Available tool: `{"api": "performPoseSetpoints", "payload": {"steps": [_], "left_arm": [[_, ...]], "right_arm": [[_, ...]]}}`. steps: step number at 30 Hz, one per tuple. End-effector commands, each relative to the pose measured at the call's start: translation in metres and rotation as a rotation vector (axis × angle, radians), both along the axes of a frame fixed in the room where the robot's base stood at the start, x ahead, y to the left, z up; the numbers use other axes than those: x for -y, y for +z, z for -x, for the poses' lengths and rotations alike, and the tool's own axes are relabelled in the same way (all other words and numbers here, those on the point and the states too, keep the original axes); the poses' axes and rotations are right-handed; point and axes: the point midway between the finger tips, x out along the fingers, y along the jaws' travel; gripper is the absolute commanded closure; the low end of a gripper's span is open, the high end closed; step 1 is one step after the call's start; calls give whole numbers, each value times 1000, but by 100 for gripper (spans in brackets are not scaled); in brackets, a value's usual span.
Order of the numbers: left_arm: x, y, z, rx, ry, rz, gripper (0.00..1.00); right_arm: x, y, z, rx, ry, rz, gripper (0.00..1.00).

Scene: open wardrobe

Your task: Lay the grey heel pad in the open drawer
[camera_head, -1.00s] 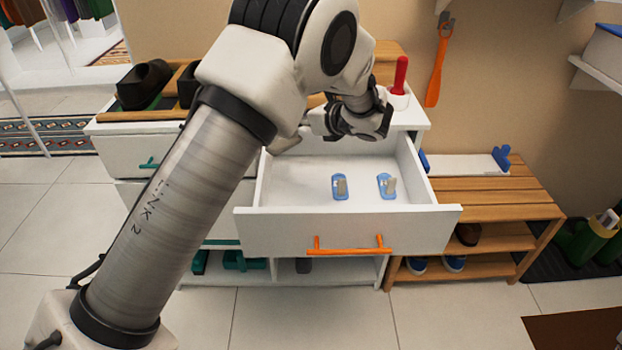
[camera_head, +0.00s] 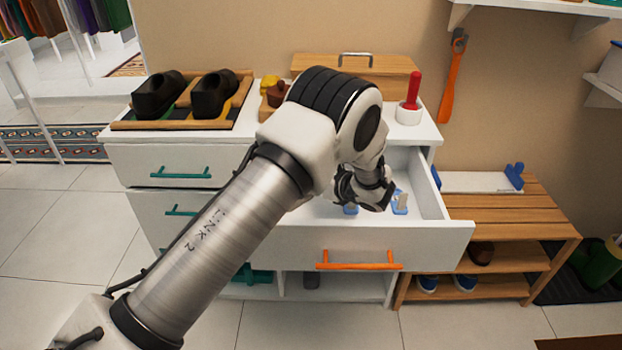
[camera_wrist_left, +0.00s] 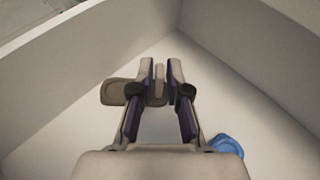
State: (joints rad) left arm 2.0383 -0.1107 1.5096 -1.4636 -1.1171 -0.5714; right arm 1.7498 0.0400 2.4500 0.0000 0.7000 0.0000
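The grey heel pad (camera_wrist_left: 116,92) shows in the left wrist view as a flat rounded piece with an upright tab, partly hidden by the fingers. My left gripper (camera_wrist_left: 161,72) is shut on that tab, over the pale drawer floor near a corner; whether the pad touches the floor cannot be told. The open drawer (camera_head: 430,238) has white walls and an orange handle. In the head view my left gripper (camera_head: 364,190) is down inside it, hiding the pad. A blue pad with a grey tab (camera_head: 400,203) lies right of the gripper; another blue one (camera_head: 350,210) is partly hidden. My right gripper is out of view.
The cabinet top holds dark shoes on a tray (camera_head: 190,97), a wooden box (camera_head: 358,72) and a red-handled item (camera_head: 411,100). A wooden bench (camera_head: 510,203) stands to the right. The drawer's side walls and front surround my gripper.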

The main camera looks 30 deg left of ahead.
Motion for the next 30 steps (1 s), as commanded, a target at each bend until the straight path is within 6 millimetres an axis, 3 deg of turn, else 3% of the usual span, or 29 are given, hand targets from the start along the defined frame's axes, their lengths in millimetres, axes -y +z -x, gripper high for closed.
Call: {"api": "performPoseSetpoints", "payload": {"steps": [11,16,24,30], "left_arm": [[0,6,0,1,0,0,65],[25,20,5,1,-4,-2,65],[87,46,21,1,-3,-2,65],[107,50,27,0,0,-1,65]], "right_arm": [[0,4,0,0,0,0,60],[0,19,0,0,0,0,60],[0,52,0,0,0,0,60],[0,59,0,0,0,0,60]]}}
